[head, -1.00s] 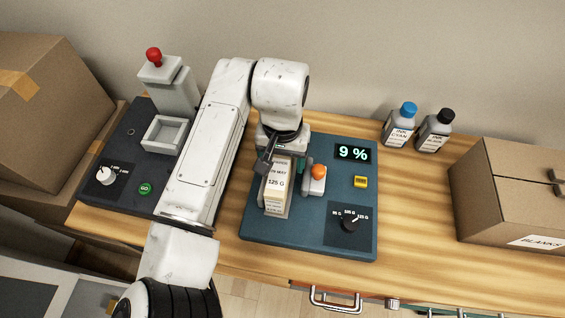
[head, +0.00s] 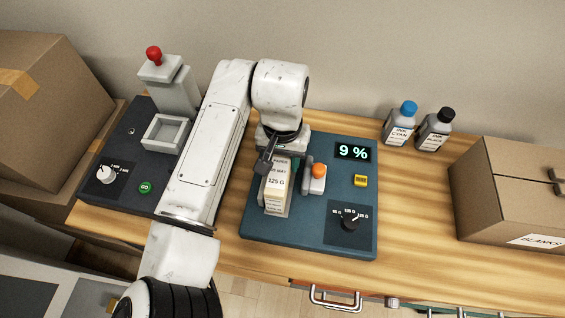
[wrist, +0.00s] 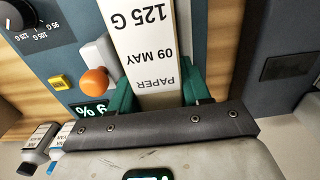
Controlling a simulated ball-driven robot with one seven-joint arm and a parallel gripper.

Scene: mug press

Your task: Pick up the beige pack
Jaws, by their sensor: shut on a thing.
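The beige pack (head: 275,191) stands on the blue machine plate in the head view, with a white label reading 125 G. In the wrist view the pack (wrist: 153,45) shows its label with PAPER, 09 MAY and 125 G. My gripper (wrist: 160,92) is shut on the pack, with a green finger on each side of it. In the head view my gripper (head: 279,160) is at the pack's far end, partly hidden by my wrist. I cannot tell whether the pack's underside touches the plate.
The blue machine (head: 290,237) carries an orange-knobbed lever (head: 317,178) close right of the pack, a 9 % display (head: 355,152), a yellow button (head: 361,181) and a dial (head: 349,223). Ink bottles (head: 400,128) and a cardboard box (head: 515,195) stand at right. A dark press (head: 120,185) is left.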

